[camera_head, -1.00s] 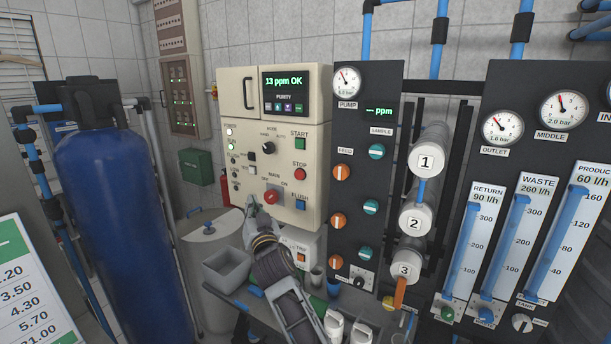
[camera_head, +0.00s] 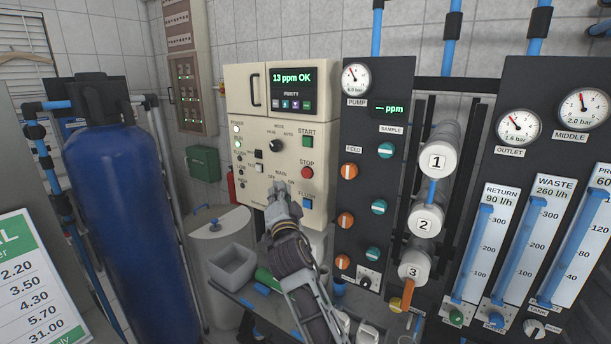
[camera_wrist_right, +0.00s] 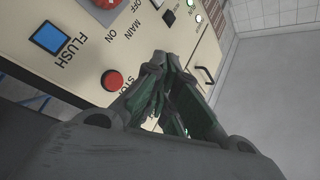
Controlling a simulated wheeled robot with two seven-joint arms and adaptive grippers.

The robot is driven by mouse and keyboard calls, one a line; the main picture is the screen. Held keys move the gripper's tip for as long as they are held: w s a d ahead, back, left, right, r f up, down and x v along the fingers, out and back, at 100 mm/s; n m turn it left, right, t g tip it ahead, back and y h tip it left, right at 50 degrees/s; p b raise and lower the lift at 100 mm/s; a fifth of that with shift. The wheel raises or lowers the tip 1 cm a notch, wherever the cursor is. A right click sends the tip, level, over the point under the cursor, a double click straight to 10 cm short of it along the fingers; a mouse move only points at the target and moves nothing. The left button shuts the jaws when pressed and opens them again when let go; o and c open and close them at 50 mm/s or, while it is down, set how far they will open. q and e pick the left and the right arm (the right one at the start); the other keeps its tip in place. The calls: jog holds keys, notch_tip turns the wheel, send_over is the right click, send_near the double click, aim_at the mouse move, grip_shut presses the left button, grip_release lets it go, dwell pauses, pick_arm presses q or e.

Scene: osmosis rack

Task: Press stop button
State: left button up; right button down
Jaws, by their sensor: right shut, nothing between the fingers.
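The stop button is a round red knob (camera_head: 307,172) labelled STOP on the cream control panel (camera_head: 262,135), between the green START button (camera_head: 307,141) above and the blue FLUSH button (camera_head: 307,203) below. In the right wrist view the red stop button (camera_wrist_right: 113,80) lies just left of the fingers. My right gripper (camera_head: 281,190) is shut and empty in front of the panel's lower part, left of and below the stop button. It hides the MAIN switch in the head view. In the right wrist view its fingertips (camera_wrist_right: 163,62) point toward the panel. My left gripper is not in view.
A dark panel (camera_head: 375,120) with valves and a pump gauge stands right of the control panel. A grey bin (camera_head: 233,266) sits on the bench below. A blue tank (camera_head: 125,215) stands at left.

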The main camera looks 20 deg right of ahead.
aim_at(307, 173)
jog(key=shift+m, duration=0.3)
jog(key=shift+w+d, duration=0.1)
dwell(0.3)
jog(key=w+d+p, duration=0.2)
jog(key=w+d, duration=0.3)
jog(key=d, duration=0.1)
jog(key=shift+d+p, duration=0.35)
jog(key=shift+w+d, duration=0.6)
jog(key=shift+d, duration=0.1)
dwell(3.0)
jog(key=shift+s+a, duration=0.1)
jog(key=shift+a, duration=0.05)
dwell(0.3)
jog(key=shift+s+a+b, duration=0.45)
jog(key=shift+a+b, duration=0.05)
jog(key=shift+a, duration=0.05)
jog(key=shift+a, duration=0.1)
